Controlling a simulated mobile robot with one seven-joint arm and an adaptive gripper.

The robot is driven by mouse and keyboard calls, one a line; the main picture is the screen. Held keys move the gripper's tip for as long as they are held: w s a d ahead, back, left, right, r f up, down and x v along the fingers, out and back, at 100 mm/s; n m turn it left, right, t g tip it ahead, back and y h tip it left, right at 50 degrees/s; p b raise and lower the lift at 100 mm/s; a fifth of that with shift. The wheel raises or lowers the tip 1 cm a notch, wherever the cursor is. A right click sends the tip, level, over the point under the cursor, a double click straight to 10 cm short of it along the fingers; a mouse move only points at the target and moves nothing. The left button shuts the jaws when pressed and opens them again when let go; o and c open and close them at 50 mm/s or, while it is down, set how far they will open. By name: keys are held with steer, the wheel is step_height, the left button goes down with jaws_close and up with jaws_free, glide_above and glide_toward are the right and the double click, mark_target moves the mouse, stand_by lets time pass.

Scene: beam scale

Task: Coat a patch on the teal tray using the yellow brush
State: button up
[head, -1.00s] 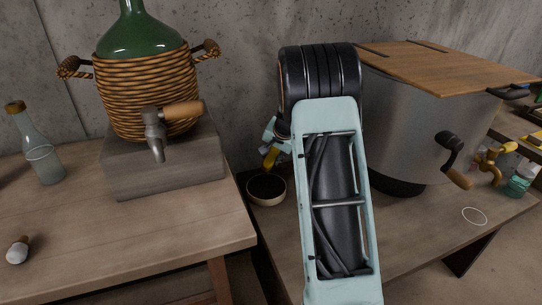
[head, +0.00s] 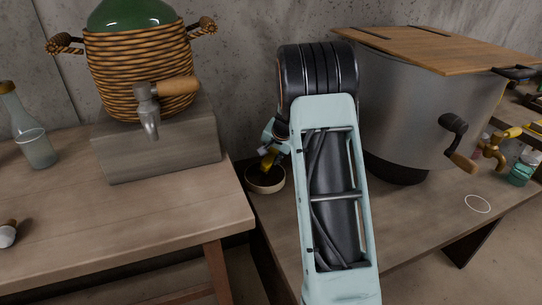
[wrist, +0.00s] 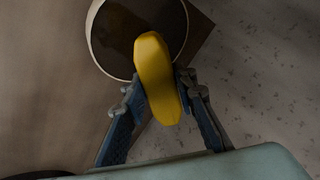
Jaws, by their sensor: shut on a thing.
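My gripper (wrist: 160,84) is shut on the yellow brush (wrist: 155,62), with a finger on each side of its handle. In the wrist view the brush lies across the opening of a round bowl (wrist: 97,58) with a pale rim and dark inside. In the head view the yellow brush (head: 267,160) is at the bowl (head: 265,189), its lower end over or inside the opening. The bristles are hidden, so I cannot tell whether they touch the contents. My arm hides part of the gripper in the head view. I see no teal tray in these frames.
A large metal pot (head: 420,110) with a wooden lid (head: 440,48) stands right of my arm. A wicker-wrapped green jug (head: 137,72) stands on a grey block (head: 160,146) at left. A white ring (head: 478,204) marks the right table, with clear wood around it.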

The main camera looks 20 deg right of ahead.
mark_target(271, 154)
steer(key=shift+f+b, duration=0.45)
steer(key=shift+f, duration=0.05)
stand_by(0.8)
steer(key=shift+r, duration=0.15)
stand_by(0.3)
steer(key=shift+r+p, duration=2.5)
steer(key=shift+r, duration=0.9)
